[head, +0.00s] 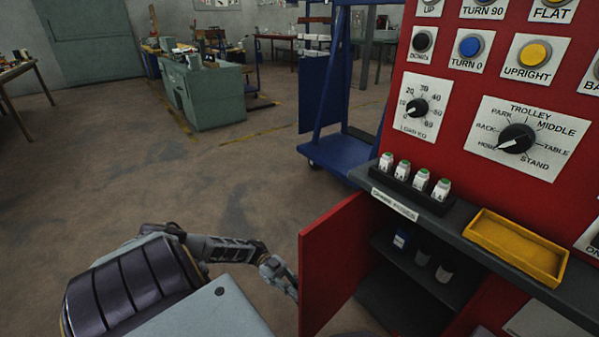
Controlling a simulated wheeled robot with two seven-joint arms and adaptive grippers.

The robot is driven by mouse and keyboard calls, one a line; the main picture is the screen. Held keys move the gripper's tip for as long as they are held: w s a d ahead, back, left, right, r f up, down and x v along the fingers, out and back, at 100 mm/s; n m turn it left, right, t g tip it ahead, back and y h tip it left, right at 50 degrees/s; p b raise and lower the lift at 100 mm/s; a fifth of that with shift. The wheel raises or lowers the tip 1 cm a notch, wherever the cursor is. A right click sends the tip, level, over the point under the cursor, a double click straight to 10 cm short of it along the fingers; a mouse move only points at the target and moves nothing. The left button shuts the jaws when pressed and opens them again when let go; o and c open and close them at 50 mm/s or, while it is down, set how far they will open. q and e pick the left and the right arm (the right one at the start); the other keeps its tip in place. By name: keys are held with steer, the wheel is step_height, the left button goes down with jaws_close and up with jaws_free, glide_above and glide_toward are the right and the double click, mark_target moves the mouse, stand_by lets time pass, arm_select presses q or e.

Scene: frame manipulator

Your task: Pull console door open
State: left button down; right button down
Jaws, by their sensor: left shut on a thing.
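The red console (455,80) fills the right side of the head view. Its red door (335,255) stands swung out to the left, and the dark shelved compartment (385,295) behind it shows. My left gripper (292,290) is at the outer side of the door, near its left edge. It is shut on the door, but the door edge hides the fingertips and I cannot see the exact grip. My right gripper is not in view.
Small bottles (402,237) stand on the compartment shelf. A grey ledge (450,228) above holds several white fuses (421,179) and a yellow tray (515,247). A blue trolley (340,150) stands behind the console. The floor left of the door is clear.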

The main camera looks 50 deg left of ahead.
arm_select(q)
steer(key=shift+a, duration=0.1)
steer(key=c, duration=1.5)
jaws_free()
steer(key=shift+o, duration=0.2)
steer(key=shift+a, duration=0.1)
steer(key=s+a, duration=0.1)
steer(key=a, duration=1)
steer(key=shift+s+a, duration=0.15)
steer(key=shift+a, duration=0.1)
steer(key=shift+a, duration=0.1)
steer(key=shift+a, duration=0.15)
